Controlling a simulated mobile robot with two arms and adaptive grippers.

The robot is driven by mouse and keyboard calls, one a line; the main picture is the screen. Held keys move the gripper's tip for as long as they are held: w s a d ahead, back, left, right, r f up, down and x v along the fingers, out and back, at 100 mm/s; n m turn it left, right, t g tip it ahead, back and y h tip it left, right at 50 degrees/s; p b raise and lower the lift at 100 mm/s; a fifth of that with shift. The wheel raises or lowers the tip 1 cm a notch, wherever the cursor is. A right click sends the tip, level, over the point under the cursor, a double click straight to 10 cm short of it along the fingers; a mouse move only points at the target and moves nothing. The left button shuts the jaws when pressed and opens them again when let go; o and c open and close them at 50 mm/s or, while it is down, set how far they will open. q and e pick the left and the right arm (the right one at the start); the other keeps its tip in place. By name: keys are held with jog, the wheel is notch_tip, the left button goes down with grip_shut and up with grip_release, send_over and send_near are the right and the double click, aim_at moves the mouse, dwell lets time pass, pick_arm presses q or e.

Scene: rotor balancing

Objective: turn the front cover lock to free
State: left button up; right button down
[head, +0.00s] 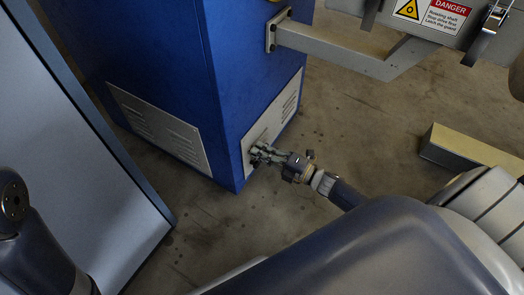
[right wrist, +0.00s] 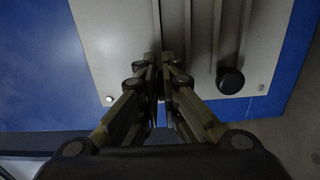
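A pale vented cover panel (right wrist: 110,45) is on the low part of a blue cabinet; it also shows in the head view (head: 288,103). A round black knob (right wrist: 230,82) sits near the panel's lower edge; I cannot tell whether it is the front cover lock or how it is turned. My right gripper (right wrist: 162,58) is at the panel, left of the knob and apart from it. Its fingers are close together, and I see nothing held between them. In the head view the right gripper (head: 256,154) reaches the panel from the right. My left gripper is out of view.
The blue cabinet (head: 150,45) carries a second vented panel (head: 160,130) on its left face. A grey bracket (head: 340,50) juts out above. A grey-blue panel (head: 70,150) stands left, and a yellowish block (head: 465,150) lies right. Open floor (head: 370,130) is between.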

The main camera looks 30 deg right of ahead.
jog(key=c, duration=1.8)
grip_release()
jog(key=v, duration=1.2)
